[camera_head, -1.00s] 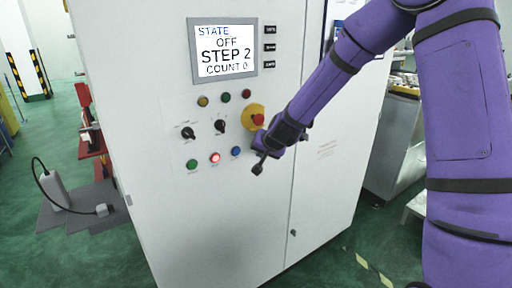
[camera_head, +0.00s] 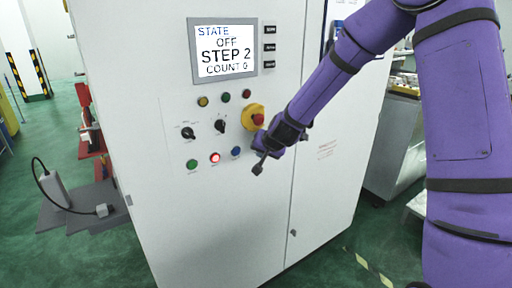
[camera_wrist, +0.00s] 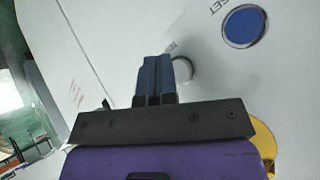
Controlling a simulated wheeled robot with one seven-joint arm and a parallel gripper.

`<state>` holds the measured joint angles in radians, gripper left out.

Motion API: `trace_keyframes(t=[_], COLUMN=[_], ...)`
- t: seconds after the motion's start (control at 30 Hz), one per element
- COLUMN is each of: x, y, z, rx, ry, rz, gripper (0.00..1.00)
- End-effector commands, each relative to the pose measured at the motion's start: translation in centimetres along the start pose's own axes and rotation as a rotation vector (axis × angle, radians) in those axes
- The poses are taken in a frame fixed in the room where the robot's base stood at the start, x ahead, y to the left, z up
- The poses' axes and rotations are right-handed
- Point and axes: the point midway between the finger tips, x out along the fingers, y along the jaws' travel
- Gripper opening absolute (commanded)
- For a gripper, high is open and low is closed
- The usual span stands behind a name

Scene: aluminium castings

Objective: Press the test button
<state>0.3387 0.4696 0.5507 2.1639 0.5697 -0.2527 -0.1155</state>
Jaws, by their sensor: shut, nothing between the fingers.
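The control panel is on a white cabinet (camera_head: 225,235). Its lower row shows a green button (camera_head: 193,164), a lit red button (camera_head: 215,158) and a blue button (camera_head: 236,152). In the wrist view the blue button (camera_wrist: 244,26) has lettering ending in "SET" beside it. A pale round button (camera_wrist: 184,69) shows just beyond my fingers, partly hidden by them; its label is mostly covered. I cannot read which button is marked test. My gripper (camera_head: 258,168) is shut and empty, right of the blue button. I cannot tell whether its fingertips (camera_wrist: 154,62) touch the pale button.
A red emergency stop (camera_head: 257,119) on a yellow base sits just above my gripper. Two black selector knobs (camera_head: 188,133) are to the left. The screen (camera_head: 224,50) reads STATE OFF, STEP 2, COUNT 0. A grey platform (camera_head: 85,208) stands left of the cabinet.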

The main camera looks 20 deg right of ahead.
Motion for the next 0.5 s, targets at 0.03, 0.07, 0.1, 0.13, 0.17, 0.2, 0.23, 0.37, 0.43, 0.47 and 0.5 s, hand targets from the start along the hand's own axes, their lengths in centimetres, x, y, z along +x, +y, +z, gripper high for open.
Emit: trace_keyframes(t=[0.03, 0.07, 0.1, 0.13, 0.17, 0.2, 0.23, 0.37, 0.43, 0.47, 0.5], x=[0.00, 0.00, 0.00, 0.02, 0.04, 0.09, 0.13, 0.41, 0.54, 0.57, 0.58], y=[0.00, 0.00, -0.01, -0.02, -0.04, -0.07, -0.11, -0.36, -0.46, -0.48, -0.48], z=[0.00, 0.00, 0.00, -0.01, -0.02, -0.04, -0.07, -0.29, -0.40, -0.42, -0.44], rx=[0.000, 0.000, 0.000, 0.000, 0.000, 0.000, 0.000, -0.001, -0.001, -0.001, -0.001], ry=[0.000, 0.000, 0.000, 0.000, 0.000, 0.000, 0.000, -0.001, 0.000, 0.000, 0.000], rz=[0.000, 0.000, 0.000, 0.000, 0.000, 0.000, 0.000, -0.001, -0.001, -0.001, 0.000], gripper=[0.00, 0.00, 0.00, 0.00, 0.00, 0.00, 0.00, 0.00, 0.00, 0.00, 0.00])
